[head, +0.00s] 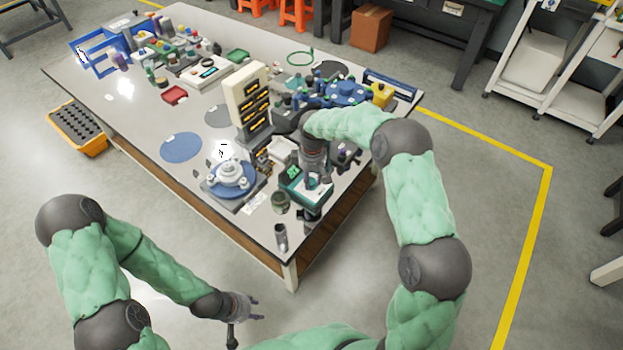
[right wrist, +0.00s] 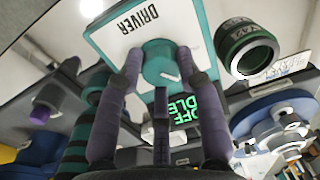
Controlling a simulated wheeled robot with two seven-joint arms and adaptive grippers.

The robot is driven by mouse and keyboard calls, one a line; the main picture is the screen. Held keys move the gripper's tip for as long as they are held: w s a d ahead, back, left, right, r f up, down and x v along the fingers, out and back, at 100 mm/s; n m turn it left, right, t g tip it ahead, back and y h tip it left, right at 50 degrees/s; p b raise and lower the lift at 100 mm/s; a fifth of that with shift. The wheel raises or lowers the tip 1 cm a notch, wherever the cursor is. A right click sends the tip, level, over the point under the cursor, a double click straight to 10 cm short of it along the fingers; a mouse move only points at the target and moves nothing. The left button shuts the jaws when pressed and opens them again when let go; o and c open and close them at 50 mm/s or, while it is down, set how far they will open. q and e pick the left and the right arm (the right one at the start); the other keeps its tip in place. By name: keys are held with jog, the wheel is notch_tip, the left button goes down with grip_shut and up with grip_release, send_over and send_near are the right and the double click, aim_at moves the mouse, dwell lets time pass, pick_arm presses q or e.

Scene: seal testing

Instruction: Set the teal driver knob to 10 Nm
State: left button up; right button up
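The driver unit is a teal-edged box with a white face, at the table's near right corner in the head view (head: 292,184). In the right wrist view its face (right wrist: 112,38) reads DRIVER, and its round teal knob (right wrist: 160,62) sits between the fingertips. My right gripper (right wrist: 160,58) has its fingertips on both sides of the knob, seemingly touching it. A green lit display (right wrist: 187,108) is partly hidden by a finger; its text is tilted and I cannot read a torque value. My left gripper (head: 250,308) is open and empty, off the table's near side.
A dark green ring-shaped part (right wrist: 247,48) stands beside the driver. A blue-and-white round fixture (head: 232,180) is left of it. A cream rack (head: 247,95) stands behind. A grey cylinder (head: 281,237) is near the front corner. The floor around my left gripper is clear.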

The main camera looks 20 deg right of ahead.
jog(key=shift+s+m, duration=0.1)
jog(key=shift+m, duration=0.3)
jog(key=m+p, duration=0.1)
jog(key=m, duration=0.1)
jog(key=shift+m, duration=0.4)
jog(key=shift+s+f+m+p, duration=0.15)
jog(key=shift+m+p, duration=0.2)
jog(key=shift+m, duration=1.75)
jog(key=o, duration=1.1)
jog(key=shift+o, duration=0.2)
